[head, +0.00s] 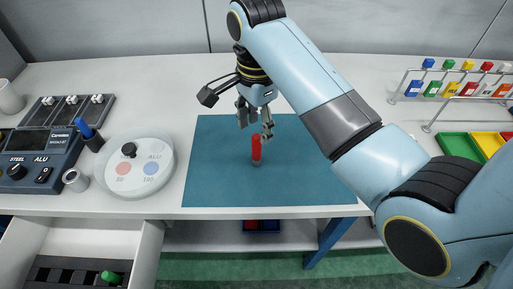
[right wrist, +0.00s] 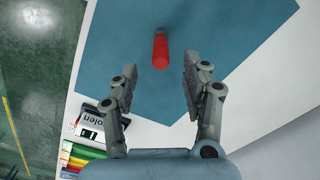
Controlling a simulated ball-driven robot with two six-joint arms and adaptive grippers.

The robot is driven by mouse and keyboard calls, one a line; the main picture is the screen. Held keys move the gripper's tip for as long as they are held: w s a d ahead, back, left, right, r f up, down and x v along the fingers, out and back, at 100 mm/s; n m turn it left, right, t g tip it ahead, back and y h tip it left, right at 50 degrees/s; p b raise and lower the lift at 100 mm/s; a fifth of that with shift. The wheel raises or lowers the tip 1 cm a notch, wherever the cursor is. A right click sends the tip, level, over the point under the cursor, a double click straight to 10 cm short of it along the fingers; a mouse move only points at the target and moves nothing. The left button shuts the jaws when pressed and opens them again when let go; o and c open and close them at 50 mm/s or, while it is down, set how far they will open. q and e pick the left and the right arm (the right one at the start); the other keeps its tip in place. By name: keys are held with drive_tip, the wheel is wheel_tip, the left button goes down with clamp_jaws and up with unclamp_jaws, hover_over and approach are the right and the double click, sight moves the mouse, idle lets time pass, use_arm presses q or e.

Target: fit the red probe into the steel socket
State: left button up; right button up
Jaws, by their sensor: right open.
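The red probe (head: 256,150) stands upright on the blue mat (head: 215,180) in the head view. It also shows in the right wrist view (right wrist: 160,50), beyond and between the fingers. My right gripper (head: 255,117) is open above the probe, with the fingers apart and empty; its fingers also show in the right wrist view (right wrist: 161,75). A short grey hollow cylinder (head: 75,181) and a dark holder with a blue-handled piece (head: 86,128) stand by the control box at left. I cannot tell which is the steel socket. My left gripper is not in view.
A control box (head: 38,160) marked STEEL and ALU stands at left, beside a round white dial plate (head: 138,165). An open drawer (head: 90,240) is below. A rack of coloured tags (head: 460,85) and coloured bins (head: 460,145) are at right. The mat around the probe is clear.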

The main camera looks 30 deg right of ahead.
sight(256, 136)
wheel_tip(256, 136, down, 6)
drive_tip(key=shift+p, duration=0.65)
drive_tip(key=shift+c, duration=0.4)
clamp_jaws()
